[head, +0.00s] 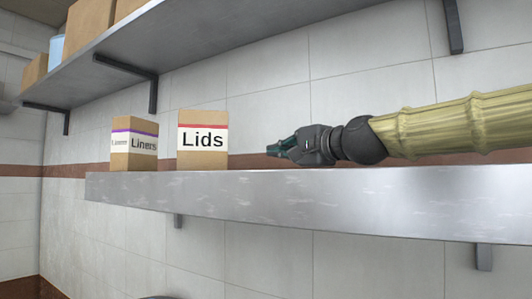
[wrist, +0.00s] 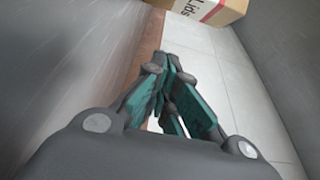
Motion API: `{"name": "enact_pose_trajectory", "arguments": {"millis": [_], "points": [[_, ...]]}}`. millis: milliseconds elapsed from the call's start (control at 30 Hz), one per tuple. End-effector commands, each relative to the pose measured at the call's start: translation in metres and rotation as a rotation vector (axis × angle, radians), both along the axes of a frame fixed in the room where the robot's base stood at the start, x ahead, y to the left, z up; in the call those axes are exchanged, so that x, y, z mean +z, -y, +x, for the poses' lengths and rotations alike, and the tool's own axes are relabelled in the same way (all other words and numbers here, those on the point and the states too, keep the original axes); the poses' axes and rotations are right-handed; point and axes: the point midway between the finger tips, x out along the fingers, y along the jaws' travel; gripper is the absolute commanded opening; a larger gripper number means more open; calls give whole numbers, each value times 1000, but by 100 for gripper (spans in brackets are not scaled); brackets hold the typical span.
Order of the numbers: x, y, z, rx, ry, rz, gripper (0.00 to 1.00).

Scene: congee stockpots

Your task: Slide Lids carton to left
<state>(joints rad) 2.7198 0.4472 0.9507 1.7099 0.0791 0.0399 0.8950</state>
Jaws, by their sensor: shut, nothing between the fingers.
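The Lids carton (head: 203,140) is a brown box with a white label and a red stripe, standing upright on the metal shelf (head: 300,200). It also shows in the wrist view (wrist: 213,10), at the top and cut off by the frame edge. My gripper (head: 270,150) is to the right of the carton in the head view, low over the shelf, with its fingers pointing left at the carton. A gap lies between the fingertips and the carton. In the wrist view my gripper's teal fingers (wrist: 168,62) are shut and hold nothing.
A Liners carton (head: 134,145) with a purple stripe stands left of the Lids carton, with a small gap between them. An upper shelf (head: 200,55) on brackets carries more boxes (head: 88,25). A tiled wall (head: 265,95) stands behind the lower shelf.

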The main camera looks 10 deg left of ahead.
Motion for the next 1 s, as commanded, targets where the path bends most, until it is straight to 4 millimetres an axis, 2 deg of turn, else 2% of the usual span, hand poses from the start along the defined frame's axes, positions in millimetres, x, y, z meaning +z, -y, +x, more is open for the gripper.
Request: {"name": "enact_pose_trajectory", "arguments": {"millis": [633,1000], "points": [[3,-70,60,-2,-1,-1,0],[1,-97,37,-3,2,-1,0]]}}
